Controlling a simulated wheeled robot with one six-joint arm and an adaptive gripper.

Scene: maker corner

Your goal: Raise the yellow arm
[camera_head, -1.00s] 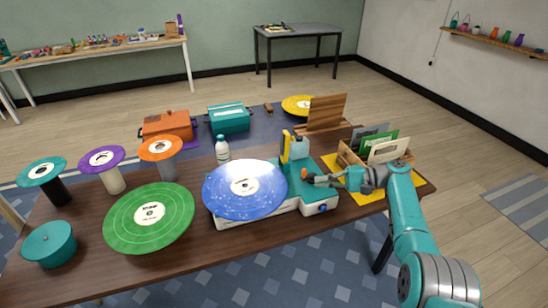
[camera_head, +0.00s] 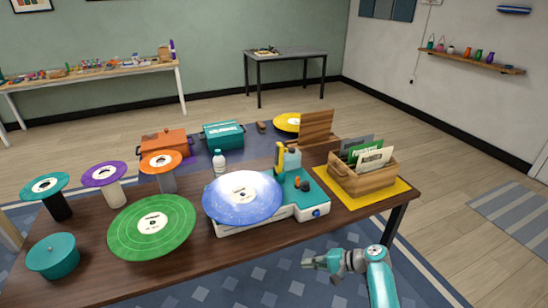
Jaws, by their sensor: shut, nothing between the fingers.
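The yellow arm (camera_head: 279,156) stands upright at the back right of the blue record (camera_head: 242,196), next to a pale teal upright piece. It belongs to a white and teal record player (camera_head: 302,192) on the brown table; an orange part and a dark knob show on its teal deck. The lower end of the yellow arm is partly hidden. My gripper (camera_head: 308,262) is shut and empty. It is off the front edge of the table, in front and to the right of the player, well apart from the yellow arm.
A wooden crate of record sleeves (camera_head: 362,176) stands on a yellow mat at the right. A white bottle (camera_head: 219,163) is behind the player. A green record (camera_head: 152,227) lies at the left.

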